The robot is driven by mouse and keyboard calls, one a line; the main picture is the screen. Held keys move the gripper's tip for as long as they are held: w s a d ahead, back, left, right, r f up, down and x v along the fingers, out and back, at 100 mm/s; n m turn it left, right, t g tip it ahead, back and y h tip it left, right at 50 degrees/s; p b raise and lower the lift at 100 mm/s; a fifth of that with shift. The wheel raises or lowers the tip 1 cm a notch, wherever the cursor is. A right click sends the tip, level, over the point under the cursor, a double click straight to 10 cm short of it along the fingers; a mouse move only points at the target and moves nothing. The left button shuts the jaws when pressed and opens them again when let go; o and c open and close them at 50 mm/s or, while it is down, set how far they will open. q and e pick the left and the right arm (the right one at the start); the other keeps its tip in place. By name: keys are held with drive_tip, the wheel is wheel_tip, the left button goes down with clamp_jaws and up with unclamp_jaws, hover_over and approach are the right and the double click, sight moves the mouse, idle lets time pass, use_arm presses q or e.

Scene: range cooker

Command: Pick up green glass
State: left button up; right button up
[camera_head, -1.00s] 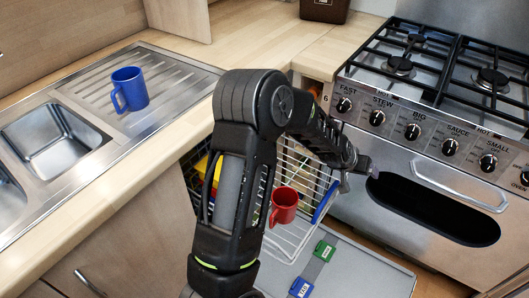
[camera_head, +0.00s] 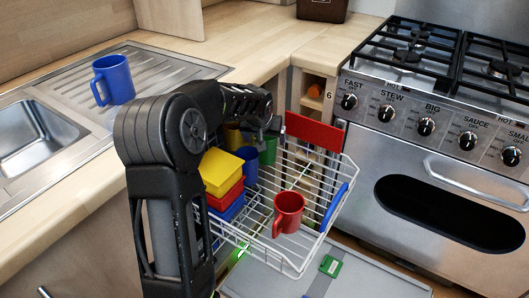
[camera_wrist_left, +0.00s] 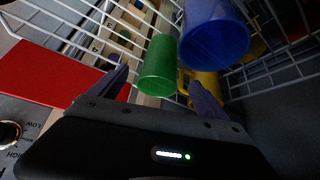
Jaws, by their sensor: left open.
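The green glass (camera_head: 268,148) is in the back part of the wire rack, partly hidden by my left arm. In the left wrist view the green glass (camera_wrist_left: 158,64) lies between the two spread fingers of my left gripper (camera_wrist_left: 158,82). The fingers are open, one on each side of it, and I cannot tell whether they touch it. In the head view my left gripper (camera_head: 262,126) is just above the glass, its fingertips mostly hidden. My right gripper is not in view.
A blue glass (camera_wrist_left: 214,35) stands close beside the green one, with a yellow object (camera_wrist_left: 205,84) near. The wire rack (camera_head: 285,262) also holds a red mug (camera_head: 288,212) and yellow, red and blue boxes (camera_head: 222,172). The cooker (camera_head: 440,180) is at right.

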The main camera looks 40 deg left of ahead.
use_arm(q)
drive_tip(key=shift+x, duration=1.3)
drive_tip(key=b+x, duration=0.1)
drive_tip(key=x, duration=0.4)
drive_tip(key=shift+w+f, duration=0.1)
drive_tip(key=c, duration=1.7)
